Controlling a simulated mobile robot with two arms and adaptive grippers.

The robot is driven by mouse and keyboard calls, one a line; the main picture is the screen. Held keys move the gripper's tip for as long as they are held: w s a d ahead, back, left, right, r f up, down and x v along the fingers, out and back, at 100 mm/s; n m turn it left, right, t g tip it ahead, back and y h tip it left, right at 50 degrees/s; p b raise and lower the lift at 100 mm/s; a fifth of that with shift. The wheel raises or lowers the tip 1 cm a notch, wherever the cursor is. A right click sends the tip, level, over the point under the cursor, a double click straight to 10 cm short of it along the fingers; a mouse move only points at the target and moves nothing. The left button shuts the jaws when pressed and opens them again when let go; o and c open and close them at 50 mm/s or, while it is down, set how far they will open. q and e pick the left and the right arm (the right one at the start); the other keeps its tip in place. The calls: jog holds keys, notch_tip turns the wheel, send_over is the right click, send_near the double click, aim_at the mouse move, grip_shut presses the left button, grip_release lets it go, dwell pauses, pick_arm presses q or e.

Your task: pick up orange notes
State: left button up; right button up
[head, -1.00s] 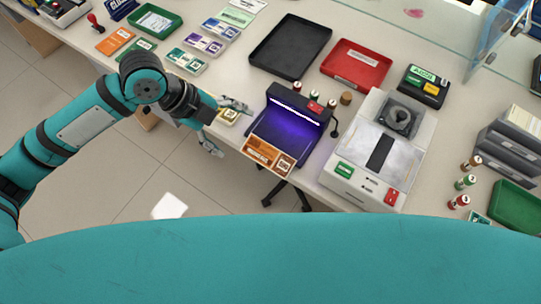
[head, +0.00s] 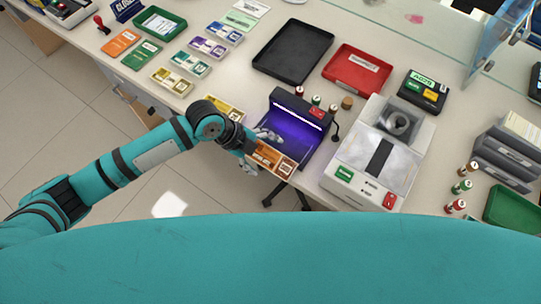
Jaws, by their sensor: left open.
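The orange notes (head: 285,166) lie at the front of the dark note checker (head: 299,118), which glows purple inside. They sit close to the counter's front edge. My left gripper (head: 258,152) is open at the left end of the orange notes. One finger shows above that end and the other below it, near the counter edge. The gripper hides part of the notes' left end, and I cannot tell if it touches them. My right gripper is not in view.
Yellow notes (head: 224,107) lie left of the checker. A grey counting machine (head: 345,165) stands close on its right. A black tray (head: 265,62) and a red tray (head: 335,68) lie behind. Small rolls (head: 347,102) stand beside the checker.

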aim_at(270, 159)
pick_arm(q)
jog(key=x, duration=0.3)
jog(key=shift+w+f, duration=0.1)
jog(key=shift+f, duration=0.15)
jog(key=c, duration=1.3)
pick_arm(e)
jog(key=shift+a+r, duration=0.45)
pick_arm(q)
jog(key=shift+r, duration=0.1)
jog(key=shift+r, duration=0.4)
jog(key=shift+s+a+r+b, duration=0.15)
jog(key=shift+s+r+b, duration=0.1)
jog(key=shift+r, duration=0.35)
jog(key=shift+s+a+r+b, duration=0.1)
jog(key=shift+r+b, duration=0.1)
jog(key=shift+r, duration=0.4)
jog(key=shift+s+a+r+b, duration=0.3)
jog(key=shift+s+a+b, duration=0.15)
jog(key=shift+s+a, duration=1.3)
jog(key=shift+s+a+r+b, duration=0.4)
jog(key=shift+s+a, duration=0.75)
jog(key=shift+s, duration=1.25)
jog(key=shift+s+a+r+b, duration=0.2)
jog(key=shift+s+a+b, duration=0.35)
jog(key=shift+s+a, duration=1.2)
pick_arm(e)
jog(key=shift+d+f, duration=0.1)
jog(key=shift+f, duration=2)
